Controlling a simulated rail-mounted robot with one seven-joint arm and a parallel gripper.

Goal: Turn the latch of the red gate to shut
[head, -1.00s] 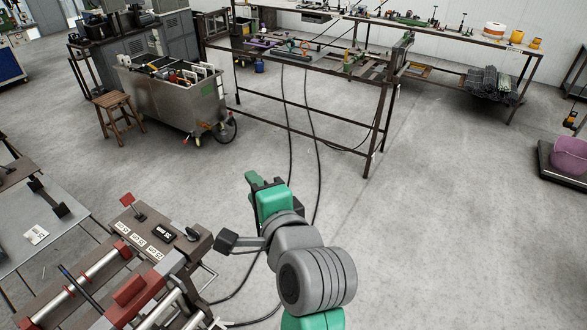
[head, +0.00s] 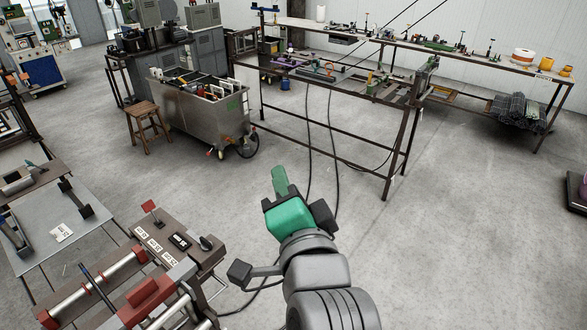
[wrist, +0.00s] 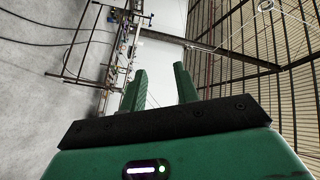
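My gripper (head: 279,180) is held out over open floor, to the right of the machine bench at lower left. In the wrist view its two green fingers (wrist: 160,85) are apart with nothing between them. On the bench I see a red block (head: 142,291) on rails with red collars, and a small red plate on a stem (head: 148,206). A dark knob (head: 206,242) sits at the bench's right end. I cannot tell which red part is the gate, and I cannot make out its latch. My gripper touches none of these.
A metal cart (head: 203,115) with a wheel stands beyond my gripper, with a wooden stool (head: 146,120) at its left. A long frame table (head: 440,52) stands at the back. Dark cables (head: 309,150) hang to the floor.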

